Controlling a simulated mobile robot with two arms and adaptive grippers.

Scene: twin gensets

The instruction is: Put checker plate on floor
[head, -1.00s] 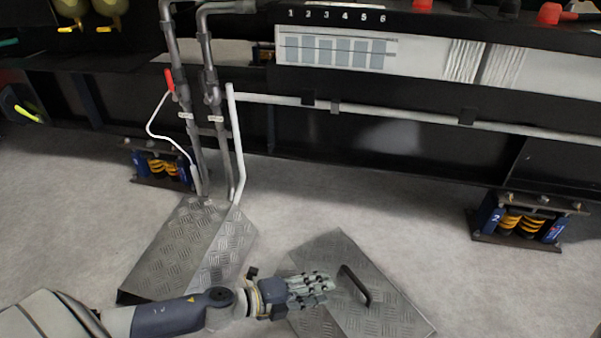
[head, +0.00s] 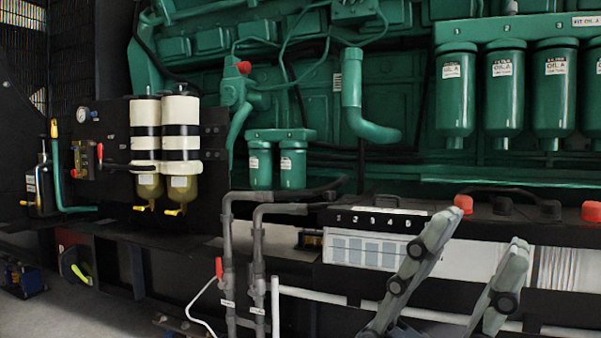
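The checker plate is not in the head view now. My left gripper (head: 478,240) is at the lower right, its two grey fingers pointing up and spread wide apart. Nothing shows between the fingers. They show in front of the battery box with numbers on its edge (head: 375,219) and the white panel. My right gripper is not in view.
A green engine (head: 390,90) with green oil filters (head: 455,95) fills the back. Two white-and-black filters (head: 180,130) hang at left. Grey vertical pipes (head: 259,265) and a red-handled valve (head: 219,268) stand in front. Only a little floor (head: 75,312) shows at lower left.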

